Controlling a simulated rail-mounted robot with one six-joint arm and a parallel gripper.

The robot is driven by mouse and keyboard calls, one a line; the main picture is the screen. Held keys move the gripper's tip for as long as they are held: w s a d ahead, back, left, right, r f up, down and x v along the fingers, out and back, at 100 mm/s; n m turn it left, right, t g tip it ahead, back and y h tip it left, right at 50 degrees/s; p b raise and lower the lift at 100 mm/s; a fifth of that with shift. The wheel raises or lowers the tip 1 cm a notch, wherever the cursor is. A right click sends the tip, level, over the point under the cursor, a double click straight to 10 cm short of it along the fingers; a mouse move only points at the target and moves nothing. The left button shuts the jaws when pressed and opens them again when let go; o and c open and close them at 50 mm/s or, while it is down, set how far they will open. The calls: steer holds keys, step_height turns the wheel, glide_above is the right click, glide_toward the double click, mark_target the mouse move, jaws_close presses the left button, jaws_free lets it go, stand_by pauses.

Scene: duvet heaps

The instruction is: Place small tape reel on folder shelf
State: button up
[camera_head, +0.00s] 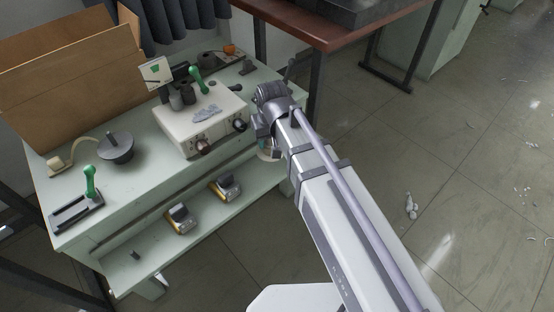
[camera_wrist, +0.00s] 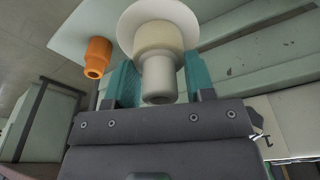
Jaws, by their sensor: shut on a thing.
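My gripper (camera_wrist: 157,78) has teal fingers shut on a pale cream reel-like piece (camera_wrist: 158,38) with a wide flange and a narrower stem; I take it to be the small tape reel. In the head view, my gripper hangs at the right end of the pale green bench, mostly hidden by my arm, and a pale bit of the held piece (camera_head: 268,153) shows below it. The bench's lower shelf (camera_head: 222,210) holds two yellow-and-grey devices (camera_head: 180,218). I cannot tell for sure which surface is the folder shelf.
A white machine (camera_head: 203,122) with knobs stands on the bench top beside my gripper. An orange piece (camera_head: 229,49) lies at the back; an orange one also shows in the wrist view (camera_wrist: 97,57). The lower shelf's front has bare room.

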step_height(320, 180, down, 7)
steer(key=b, duration=0.4)
steer(key=shift+b, duration=0.4)
steer(key=shift+r, duration=0.25)
steer(key=shift+f, duration=0.15)
steer(key=o, duration=0.9)
steer(key=r+p, duration=0.4)
steer(key=s+r+p, duration=0.1)
steer(key=r+p, duration=0.7)
steer(key=shift+s+d+r+p, duration=0.25)
steer(key=shift+s+r+p, duration=0.05)
steer(key=shift+s, duration=0.05)
steer(key=s+d+m, duration=0.1)
steer(key=s+d, duration=0.1)
steer(key=d, duration=0.3)
steer(key=s+d+m+g, duration=0.1)
steer(key=s+d, duration=0.2)
steer(key=d, duration=0.3)
steer(key=s+d+m, duration=0.1)
steer(key=s+d, duration=0.2)
steer(key=d, duration=0.3)
steer(key=shift+s+f+g+h, duration=0.1)
steer(key=shift+f+g+h, duration=0.2)
steer(key=shift+g, duration=0.1)
